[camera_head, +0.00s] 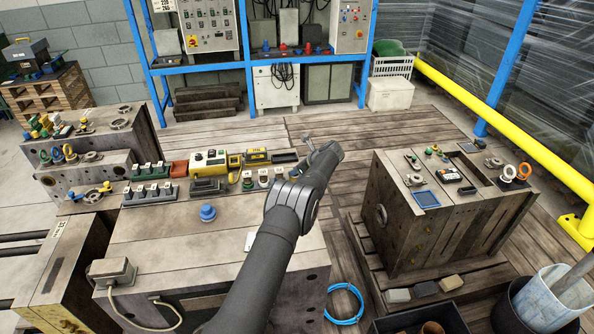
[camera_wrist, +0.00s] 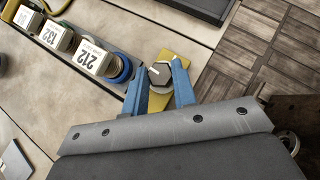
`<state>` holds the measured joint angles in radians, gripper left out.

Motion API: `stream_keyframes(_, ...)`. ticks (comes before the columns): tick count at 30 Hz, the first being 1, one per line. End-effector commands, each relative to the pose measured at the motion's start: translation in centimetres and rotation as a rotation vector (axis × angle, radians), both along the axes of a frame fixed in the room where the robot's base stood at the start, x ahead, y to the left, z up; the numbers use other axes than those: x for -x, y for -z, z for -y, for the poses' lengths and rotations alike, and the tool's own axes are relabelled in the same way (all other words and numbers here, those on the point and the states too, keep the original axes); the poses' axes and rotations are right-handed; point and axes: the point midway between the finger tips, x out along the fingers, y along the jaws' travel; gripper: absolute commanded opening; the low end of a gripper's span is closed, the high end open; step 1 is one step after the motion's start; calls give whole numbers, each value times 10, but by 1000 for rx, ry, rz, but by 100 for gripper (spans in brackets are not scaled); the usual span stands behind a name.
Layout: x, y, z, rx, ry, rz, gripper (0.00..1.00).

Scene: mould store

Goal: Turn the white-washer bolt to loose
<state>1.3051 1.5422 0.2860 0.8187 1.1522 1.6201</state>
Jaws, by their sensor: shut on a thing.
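A dark hex bolt (camera_wrist: 160,73) with a white line across its head shows between the fingers of my gripper (camera_wrist: 160,76) in the wrist view. A pale ring shows around the head, partly covered by the fingers. The bolt sits on a yellow plate (camera_wrist: 177,46) on the pale bench top. The two blue fingers are shut on the bolt head, one on each side. In the head view my gripper (camera_head: 309,146) is at the back right of the near bench; the bolt cannot be made out there, behind my arm.
Several white numbered blocks (camera_wrist: 96,59) on coloured bases stand in a row close left of the fingers. A black tray (camera_wrist: 197,7) lies beyond. The bench edge and plank floor (camera_wrist: 262,55) are to the right. A blue knob (camera_head: 208,212) stands on the bench's open front.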

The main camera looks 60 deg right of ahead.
Motion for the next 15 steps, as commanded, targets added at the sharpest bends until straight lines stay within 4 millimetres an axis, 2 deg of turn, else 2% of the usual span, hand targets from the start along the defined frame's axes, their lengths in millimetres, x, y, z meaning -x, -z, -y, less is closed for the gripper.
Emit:
stream_keyframes(1,-1,0,0,0,0,0,31)
stream_keyframes(3,-1,0,0,0,0,0,44)
stream_keyframes(4,-1,0,0,0,0,0,47)
stream_keyframes(15,3,-4,0,-1,2,0,47)
